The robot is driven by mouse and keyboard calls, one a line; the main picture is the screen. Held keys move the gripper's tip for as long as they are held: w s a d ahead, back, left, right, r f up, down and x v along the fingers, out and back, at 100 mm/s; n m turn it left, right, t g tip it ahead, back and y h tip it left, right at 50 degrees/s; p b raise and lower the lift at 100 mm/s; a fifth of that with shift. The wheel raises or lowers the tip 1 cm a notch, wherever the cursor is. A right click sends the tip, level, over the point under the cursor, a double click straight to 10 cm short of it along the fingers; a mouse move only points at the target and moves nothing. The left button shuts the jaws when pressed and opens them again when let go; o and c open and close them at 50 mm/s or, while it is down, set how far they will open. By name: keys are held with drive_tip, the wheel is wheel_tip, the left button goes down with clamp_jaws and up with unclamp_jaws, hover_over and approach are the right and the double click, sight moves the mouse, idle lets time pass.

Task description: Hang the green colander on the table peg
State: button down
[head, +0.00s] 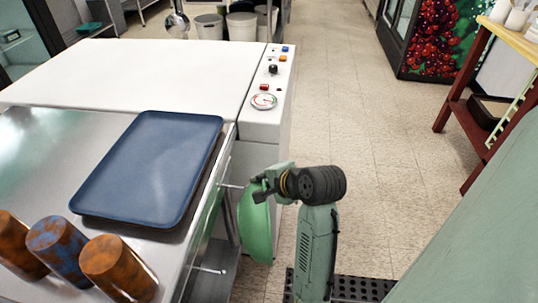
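The green colander (256,230) is upright on edge, off the floor, just right of the steel table's (50,145) right side. My gripper (262,188) is at the colander's top rim and appears shut on it; the fingertips are small and partly hidden. A thin pale rod (231,185), which looks like the table peg, sticks out from the table's side toward the colander's upper left. I cannot tell whether the rod touches the colander or passes through it. Another thin rod (210,270) shows lower on the table's side.
A blue tray (150,168) lies on the table, with three rusty-brown and blue cups (118,265) at the front left. A white machine with a control panel (268,75) adjoins the table behind. Open tiled floor (375,140) lies right, with a red-legged table (460,110) beyond.

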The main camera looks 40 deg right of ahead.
sight(252, 190)
drive_tip(key=w+a+f, duration=0.1)
drive_tip(key=w+a, duration=0.3)
drive_tip(key=shift+w+a+b, duration=0.3)
drive_tip(key=shift+w+b, duration=0.1)
drive_tip(key=shift+b, duration=0.05)
idle(0.5)
drive_tip(key=shift+a+f, duration=0.15)
drive_tip(key=shift+f, duration=0.1)
idle(0.3)
drive_tip(key=c, duration=1.7)
unclamp_jaws()
drive_tip(key=v, duration=0.5)
drive_tip(key=d+v, duration=0.1)
drive_tip(key=v, duration=0.2)
drive_tip(key=shift+r, duration=0.1)
drive_tip(key=shift+s+d+r, duration=0.25)
drive_tip(key=shift+s+r, duration=0.2)
drive_tip(key=shift+s, duration=0.1)
